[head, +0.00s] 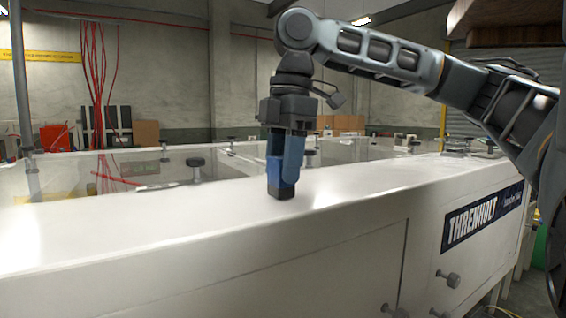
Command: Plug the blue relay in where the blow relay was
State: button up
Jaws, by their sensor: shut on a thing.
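My gripper (284,176) points straight down over the white top of the long cabinet (130,222) and is shut on the blue relay (275,160). The relay shows as a brighter blue patch between the blue-grey fingers, which hide much of it. A dark block-like end shows at the bottom of the fingers, at or just above the white top. I cannot tell whether it touches. No relay socket can be made out from this view, and no other relay can be made out.
Clear panels with black knobs (195,163) stand along the cabinet's far side. The cabinet front has doors with knobs (449,279) and a THRENHOLT sign (480,217). Red cables (97,75) hang at the back.

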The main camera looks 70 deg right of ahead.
jog(key=o, duration=1.1)
